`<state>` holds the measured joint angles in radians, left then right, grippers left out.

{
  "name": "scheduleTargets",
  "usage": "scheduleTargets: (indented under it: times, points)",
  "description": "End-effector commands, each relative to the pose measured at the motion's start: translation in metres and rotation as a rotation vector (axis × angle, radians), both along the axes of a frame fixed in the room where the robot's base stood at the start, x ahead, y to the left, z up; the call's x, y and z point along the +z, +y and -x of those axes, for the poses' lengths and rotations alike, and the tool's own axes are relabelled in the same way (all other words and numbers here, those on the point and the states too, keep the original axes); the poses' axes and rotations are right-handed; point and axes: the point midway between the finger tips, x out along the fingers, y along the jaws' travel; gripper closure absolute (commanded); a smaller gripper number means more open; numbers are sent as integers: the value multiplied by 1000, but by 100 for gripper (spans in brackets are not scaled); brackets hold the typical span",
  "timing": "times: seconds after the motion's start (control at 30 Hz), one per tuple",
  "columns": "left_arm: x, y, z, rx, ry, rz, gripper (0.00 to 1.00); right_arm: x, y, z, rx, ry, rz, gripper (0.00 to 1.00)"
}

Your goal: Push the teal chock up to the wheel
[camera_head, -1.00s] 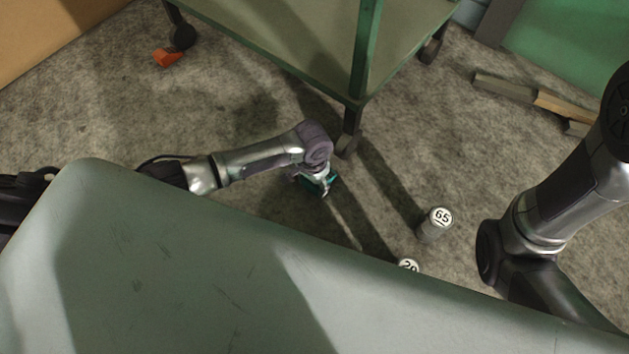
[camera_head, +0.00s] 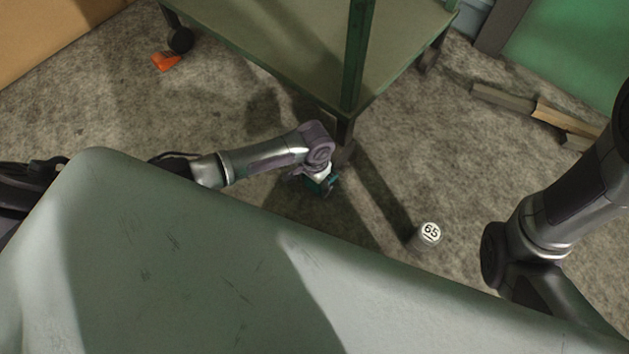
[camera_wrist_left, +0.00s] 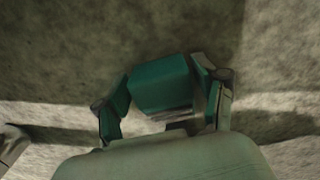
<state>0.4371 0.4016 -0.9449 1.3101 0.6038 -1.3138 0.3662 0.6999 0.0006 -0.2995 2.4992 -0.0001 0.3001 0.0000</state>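The teal chock (camera_head: 324,187) lies on the carpet-like floor, just below the cart's near caster wheel (camera_head: 344,154). It is partly hidden by my left gripper (camera_head: 318,182), which reaches down to it from the left. In the left wrist view the teal chock (camera_wrist_left: 162,85) sits between the two fingers of my left gripper (camera_wrist_left: 165,95), with a fingertip against each side. The wheel is partly hidden behind my wrist in the head view. Whether chock and wheel touch cannot be told. My right arm shows at the right, but its gripper is out of sight.
The green cart (camera_head: 290,50) stands above the wheel. An orange block (camera_head: 166,61) lies near its left caster (camera_head: 180,40). A cylinder marked 65 (camera_head: 428,236) stands to the right. Wooden bars (camera_head: 530,107) lie at the upper right.

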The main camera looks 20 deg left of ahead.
Motion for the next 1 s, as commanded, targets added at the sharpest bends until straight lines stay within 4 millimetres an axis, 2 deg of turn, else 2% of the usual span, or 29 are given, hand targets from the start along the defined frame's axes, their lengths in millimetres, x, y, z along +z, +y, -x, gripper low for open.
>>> scheduleTargets:
  times: [0.07, 0.47, 0.57, 0.8, 1.0]
  points:
    - [0, 0, 0, 0, 0, 0, 13, 0, 0, 0, 0, 0, 0, 13]
    - [6, 0, 0, 0, 0, 0, 13, 0, 0, 0, 3, 1, -2, 13]
    - [20, 0, -1, 0, -1, 1, 13, 0, 0, 0, 2, 1, -1, 13]
    - [72, 0, -1, -1, -4, 1, 13, 0, 0, 0, 1, -1, -1, 13]
    - [105, 0, 0, 0, -1, 0, 13, 0, 0, 0, 1, -1, 0, 13]
